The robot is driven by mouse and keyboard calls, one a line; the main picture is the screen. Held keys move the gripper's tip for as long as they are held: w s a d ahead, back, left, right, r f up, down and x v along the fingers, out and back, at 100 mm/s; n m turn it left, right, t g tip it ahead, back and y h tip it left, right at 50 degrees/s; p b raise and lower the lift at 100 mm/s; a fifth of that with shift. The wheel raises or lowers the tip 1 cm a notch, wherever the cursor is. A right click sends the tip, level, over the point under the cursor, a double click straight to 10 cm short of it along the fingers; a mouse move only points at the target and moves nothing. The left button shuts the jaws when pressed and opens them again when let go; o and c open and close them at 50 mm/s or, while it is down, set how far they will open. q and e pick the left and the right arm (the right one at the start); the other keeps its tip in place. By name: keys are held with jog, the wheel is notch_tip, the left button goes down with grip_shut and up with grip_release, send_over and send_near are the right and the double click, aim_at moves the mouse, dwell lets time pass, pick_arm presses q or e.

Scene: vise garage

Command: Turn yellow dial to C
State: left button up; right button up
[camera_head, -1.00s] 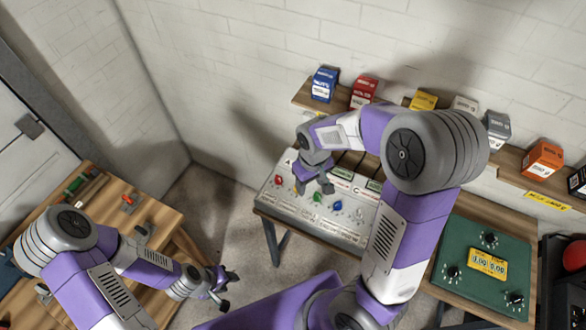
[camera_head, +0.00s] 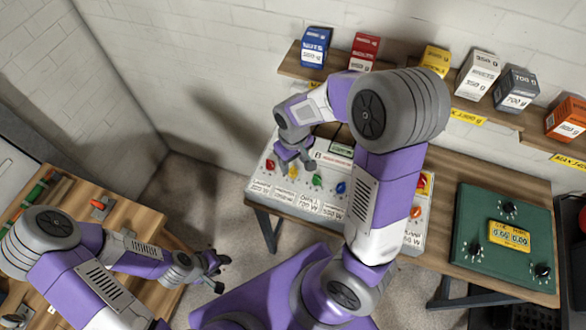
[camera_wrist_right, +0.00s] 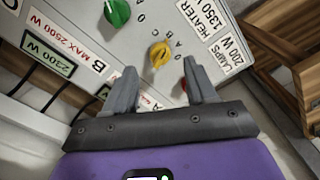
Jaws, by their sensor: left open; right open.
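The yellow dial (camera_head: 293,171) is on the sloped grey panel (camera_head: 262,192), between a red dial (camera_head: 270,164) and a green dial (camera_head: 317,180). In the right wrist view the yellow dial (camera_wrist_right: 160,54) stands just beyond my right gripper, with small letters around it. My right gripper (camera_head: 296,165) is open over the panel; its two fingers (camera_wrist_right: 160,85) are apart with nothing between them. The dial is beyond the fingertips, not gripped. My left gripper (camera_head: 219,270) is open and empty, off to the left beside the wooden bench.
A blue dial (camera_head: 341,187) and an orange dial (camera_head: 416,212) are further along the panel. A green board (camera_head: 480,262) with black knobs lies at right. A shelf (camera_head: 292,68) holding colored boxes runs above. A wooden bench (camera_head: 150,222) stands at left.

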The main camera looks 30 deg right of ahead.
aim_at(293, 169)
jog(key=shift+w+f+b, duration=0.1)
jog(key=shift+f+b, duration=0.2)
jog(key=shift+f, duration=2.05)
jog(key=shift+c, duration=0.3)
jog(key=c, duration=1)
